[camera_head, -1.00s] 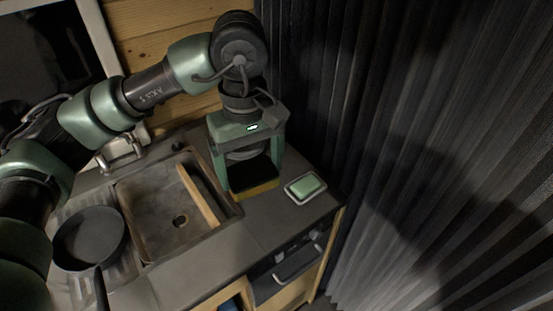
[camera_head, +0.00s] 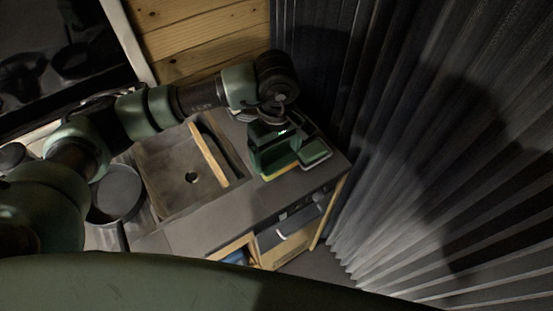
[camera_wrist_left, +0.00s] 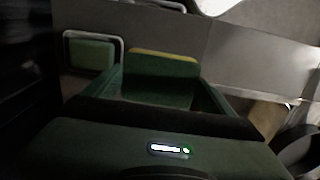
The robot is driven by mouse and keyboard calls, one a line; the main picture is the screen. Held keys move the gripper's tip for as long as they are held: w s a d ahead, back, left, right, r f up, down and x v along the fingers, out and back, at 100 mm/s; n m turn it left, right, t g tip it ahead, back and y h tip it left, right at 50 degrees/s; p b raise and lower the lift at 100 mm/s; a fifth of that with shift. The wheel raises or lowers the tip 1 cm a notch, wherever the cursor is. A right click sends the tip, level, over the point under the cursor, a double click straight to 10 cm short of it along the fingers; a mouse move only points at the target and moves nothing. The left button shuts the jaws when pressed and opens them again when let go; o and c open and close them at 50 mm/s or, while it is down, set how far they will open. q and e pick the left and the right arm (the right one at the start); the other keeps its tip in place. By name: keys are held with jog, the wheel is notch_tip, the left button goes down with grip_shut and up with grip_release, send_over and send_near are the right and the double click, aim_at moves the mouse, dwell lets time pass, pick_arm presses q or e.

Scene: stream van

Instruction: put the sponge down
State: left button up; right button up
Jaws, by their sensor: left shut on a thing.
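The sponge, green with a yellow layer, is between my left gripper's fingers. In the left wrist view the sponge (camera_wrist_left: 160,82) shows its green face and a yellow far edge. In the head view my left gripper (camera_head: 279,164) is shut on it, low at the right end of the counter, and only a yellow strip of the sponge (camera_head: 281,173) shows below the gripper. I cannot tell whether the sponge touches the counter. My right gripper is not in view.
A green soap bar (camera_head: 313,150) in a pale dish sits close to the right of the gripper. The sink (camera_head: 178,178) with a wooden board (camera_head: 209,152) lies left. A dark pan (camera_head: 115,192) is farther left. Bare counter (camera_head: 222,220) lies in front.

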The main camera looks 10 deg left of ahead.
aim_at(276, 158)
pick_arm(q)
notch_tip(276, 158, down, 4)
jog(key=shift+p, duration=0.7)
jog(key=shift+f, duration=0.4)
jog(key=shift+f+b, duration=0.2)
jog(key=shift+b, duration=0.15)
jog(key=o, duration=1)
jog(key=shift+o, duration=0.2)
jog(key=shift+r, duration=0.1)
